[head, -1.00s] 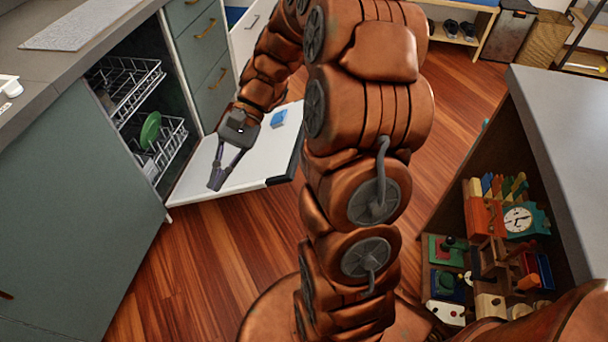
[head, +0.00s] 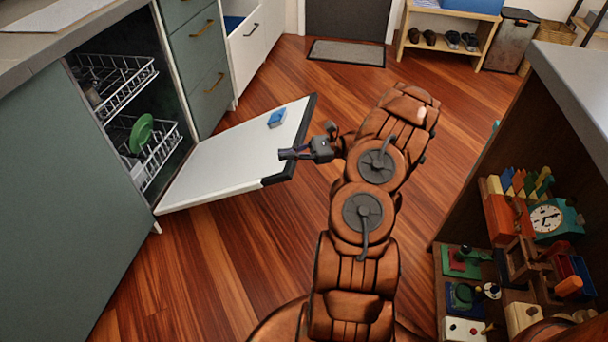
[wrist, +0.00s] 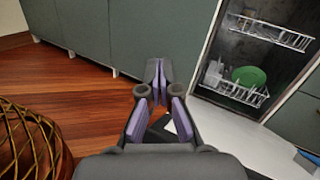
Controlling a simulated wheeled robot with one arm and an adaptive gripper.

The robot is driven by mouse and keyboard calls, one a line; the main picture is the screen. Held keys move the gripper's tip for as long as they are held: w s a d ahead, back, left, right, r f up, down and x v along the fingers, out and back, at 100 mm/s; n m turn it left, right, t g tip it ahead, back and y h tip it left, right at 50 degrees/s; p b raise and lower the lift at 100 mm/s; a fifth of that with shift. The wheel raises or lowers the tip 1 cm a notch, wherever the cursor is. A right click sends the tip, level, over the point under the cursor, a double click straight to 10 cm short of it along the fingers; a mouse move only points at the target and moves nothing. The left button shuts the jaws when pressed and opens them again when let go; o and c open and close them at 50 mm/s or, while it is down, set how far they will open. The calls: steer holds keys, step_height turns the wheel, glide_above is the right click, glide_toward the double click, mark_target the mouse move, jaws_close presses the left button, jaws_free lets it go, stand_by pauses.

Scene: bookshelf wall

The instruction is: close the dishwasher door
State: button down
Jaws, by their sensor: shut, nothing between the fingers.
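The dishwasher door (head: 225,165) hangs open and low, its white inner face up and its dark outer edge (head: 290,155) toward my arm. The dishwasher (head: 120,95) shows its dark inside with two wire racks. My gripper (head: 284,154) is shut and empty at the door's outer edge; whether it touches the door I cannot tell. In the wrist view, my gripper's fingertips (wrist: 157,64) meet in front of the cabinets, and part of the white door (wrist: 235,135) shows at lower right.
A small blue block (head: 277,117) lies on the door. A green plate (head: 142,133) stands in the lower rack. Drawers (head: 205,70) adjoin the dishwasher. A grey-topped shelf with toys (head: 530,220) stands at right. A wicker basket (wrist: 30,150) shows at left in the wrist view. Wood floor lies clear around the door.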

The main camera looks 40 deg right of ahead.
steer(key=s+d+f+m+t+h+b, duration=0.2)
steer(key=s+d+f+m+t+b, duration=0.15)
steer(key=d+f, duration=0.45)
steer(key=s+d+f+m+t+h+b, duration=0.2)
steer(key=s+d+f+m+t+h, duration=0.15)
steer(key=d+f, duration=0.5)
steer(key=w+a+r+b, duration=0.1)
steer(key=w+a+r, duration=0.3)
steer(key=w+a, duration=0.4)
steer(key=shift+w+a+r+t+y, duration=0.3)
steer(key=shift+w+y, duration=0.05)
steer(key=shift+y, duration=0.1)
steer(key=shift+r, duration=0.1)
